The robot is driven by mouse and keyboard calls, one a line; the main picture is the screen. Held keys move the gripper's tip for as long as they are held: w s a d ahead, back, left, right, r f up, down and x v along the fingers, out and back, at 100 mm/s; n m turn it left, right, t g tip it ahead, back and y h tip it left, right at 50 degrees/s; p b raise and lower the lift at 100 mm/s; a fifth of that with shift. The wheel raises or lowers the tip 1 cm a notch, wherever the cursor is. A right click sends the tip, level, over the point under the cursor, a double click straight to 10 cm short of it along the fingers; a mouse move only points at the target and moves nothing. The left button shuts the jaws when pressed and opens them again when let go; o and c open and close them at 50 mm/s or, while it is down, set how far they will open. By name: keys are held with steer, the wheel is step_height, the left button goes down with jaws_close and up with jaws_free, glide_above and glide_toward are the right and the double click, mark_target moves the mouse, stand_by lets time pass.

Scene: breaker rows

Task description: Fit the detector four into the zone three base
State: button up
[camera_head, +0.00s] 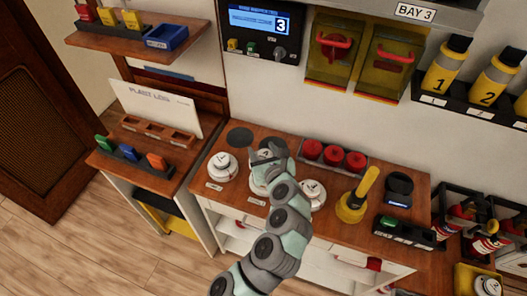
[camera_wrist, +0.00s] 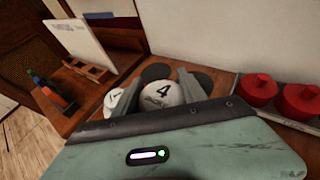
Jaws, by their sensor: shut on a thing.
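A white round detector marked 4 (camera_wrist: 163,92) sits between the fingers of my gripper (camera_wrist: 162,95), which is shut on it at the back left of the wooden counter. In the head view my gripper (camera_head: 265,150) and arm hide most of it, and its height above the counter is hard to tell. A dark round base (camera_head: 240,137) lies flat beside it, also visible in the wrist view (camera_wrist: 155,72). Another dark disc (camera_wrist: 204,80) shows partly behind the detector. Zone numbers on the bases cannot be read.
White round units stand on the counter at left (camera_head: 222,166), partly behind my arm, and right (camera_head: 313,194). A tray of red domes (camera_head: 335,157) stands along the wall. A yellow-handled tool (camera_head: 358,197) stands farther right. The wall panel (camera_head: 262,25) shows 3.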

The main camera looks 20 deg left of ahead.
steer(key=shift+s+d+r+p, duration=0.1)
steer(key=shift+r+p, duration=0.05)
steer(key=shift+p, duration=0.35)
steer(key=shift+f+b, duration=1.6)
steer(key=shift+f, duration=1.5)
steer(key=shift+p, duration=0.8)
steer(key=shift+f+b, duration=0.7)
steer(key=shift+f, duration=0.85)
steer(key=o, duration=1.5)
steer(key=shift+r, duration=0.1)
steer(key=b+v, duration=0.1)
steer(key=v, duration=0.9)
steer(key=shift+s+d+r, duration=0.1)
steer(key=shift+s+d, duration=0.05)
steer(key=shift+s, duration=0.1)
